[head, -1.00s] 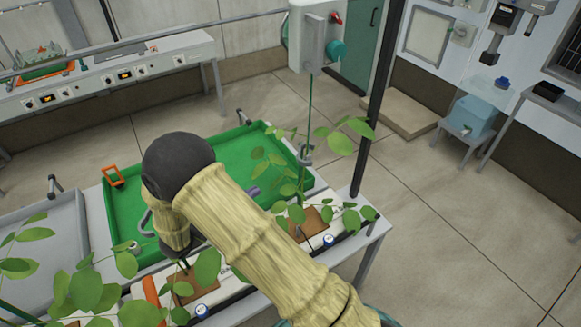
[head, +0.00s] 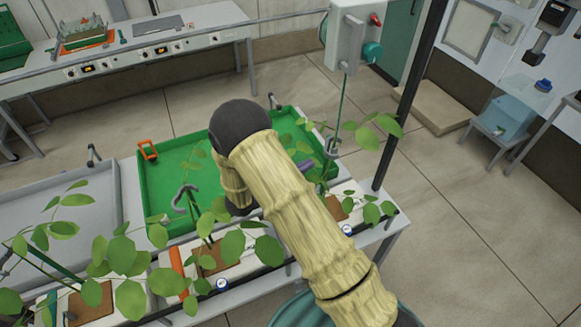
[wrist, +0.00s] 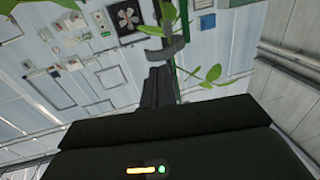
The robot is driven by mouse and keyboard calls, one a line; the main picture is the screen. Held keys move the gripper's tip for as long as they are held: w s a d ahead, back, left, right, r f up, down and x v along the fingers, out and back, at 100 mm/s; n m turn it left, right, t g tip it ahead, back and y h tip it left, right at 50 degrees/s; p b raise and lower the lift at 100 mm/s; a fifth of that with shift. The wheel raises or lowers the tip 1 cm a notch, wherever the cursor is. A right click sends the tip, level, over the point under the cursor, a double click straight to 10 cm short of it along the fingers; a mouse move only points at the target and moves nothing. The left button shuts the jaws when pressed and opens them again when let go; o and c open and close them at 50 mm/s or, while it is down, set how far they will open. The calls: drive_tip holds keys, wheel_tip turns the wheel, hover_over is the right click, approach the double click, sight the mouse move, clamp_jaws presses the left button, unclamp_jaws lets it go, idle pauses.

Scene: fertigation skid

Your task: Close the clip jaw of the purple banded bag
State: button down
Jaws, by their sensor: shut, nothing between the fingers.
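In the head view a small purple piece (head: 306,165) shows beside my arm, over the green tray; I cannot tell whether it is the bag's band. The right-hand white bag (head: 350,186), with a brown patch, is partly covered by my arm and leaves. A grey clip (head: 333,145) sits on the upright green line above it. In the wrist view my gripper (wrist: 158,76) is shut and empty, with a grey curved clip piece (wrist: 165,52) and a green stem just beyond its fingertips. Contact and the jaw's state are unclear. My arm hides the gripper in the head view.
The green tray (head: 160,185) lies behind the bags, with an orange handle at its left corner. Another bag has an orange band (head: 178,260). A grey hook (head: 186,198) stands among leaves.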

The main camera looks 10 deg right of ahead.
sight(326, 155)
drive_tip(key=p+x, duration=0.1)
drive_tip(key=x, duration=0.1)
drive_tip(key=p+x, duration=0.1)
drive_tip(key=shift+w+d+r, duration=0.15)
drive_tip(key=shift+d+r, duration=0.05)
drive_tip(key=shift+d, duration=0.15)
drive_tip(key=shift+w+d+f, duration=0.2)
drive_tip(key=shift+w+d, duration=0.05)
drive_tip(key=shift+d, duration=0.15)
